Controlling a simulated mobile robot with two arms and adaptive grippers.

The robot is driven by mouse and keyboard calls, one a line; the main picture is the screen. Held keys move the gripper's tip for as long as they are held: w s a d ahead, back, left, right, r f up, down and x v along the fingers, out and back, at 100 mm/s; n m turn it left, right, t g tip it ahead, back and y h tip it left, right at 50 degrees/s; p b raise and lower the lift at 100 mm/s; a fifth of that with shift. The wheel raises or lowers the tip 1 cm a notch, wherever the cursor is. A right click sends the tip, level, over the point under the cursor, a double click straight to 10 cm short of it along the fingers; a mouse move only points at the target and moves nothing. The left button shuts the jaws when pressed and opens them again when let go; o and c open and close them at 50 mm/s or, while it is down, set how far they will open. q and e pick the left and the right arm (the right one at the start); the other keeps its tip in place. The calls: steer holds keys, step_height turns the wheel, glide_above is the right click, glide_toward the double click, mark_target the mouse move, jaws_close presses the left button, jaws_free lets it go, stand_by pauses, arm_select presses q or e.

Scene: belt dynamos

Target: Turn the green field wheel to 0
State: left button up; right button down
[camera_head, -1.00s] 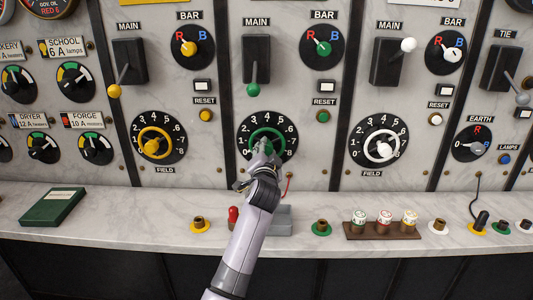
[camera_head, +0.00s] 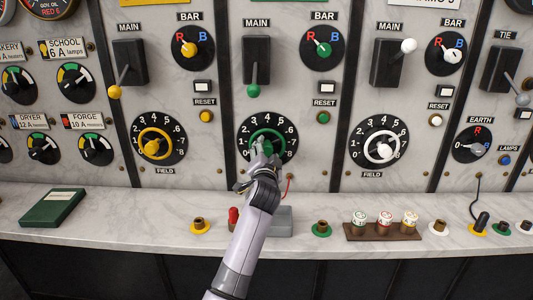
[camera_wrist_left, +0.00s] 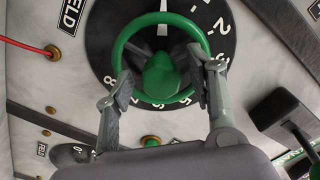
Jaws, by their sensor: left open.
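The green field wheel (camera_head: 279,136) is on its black numbered dial (camera_head: 241,143), on the middle panel. My left gripper (camera_head: 262,151) is at the wheel's lower left in the head view and covers part of it. In the left wrist view the green wheel (camera_wrist_left: 120,46) has a ring and a cone-shaped hub. The left gripper (camera_wrist_left: 160,84) is open, with one finger on each side of the hub, over the ring. I cannot tell whether the fingers touch it. A white line shows inside the ring near the 1; the exact setting is unclear. The right gripper is out of view.
A yellow field wheel (camera_head: 153,143) is to the left and a white one (camera_head: 381,146) to the right. Below, the marble ledge holds a grey box (camera_head: 281,219), a red-topped plug (camera_head: 234,215), sockets and a rack (camera_head: 383,232). A green-handled main switch (camera_head: 254,90) is above.

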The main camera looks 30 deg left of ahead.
arm_select(q)
steer(key=v, duration=1.2)
steer(key=shift+f, duration=0.1)
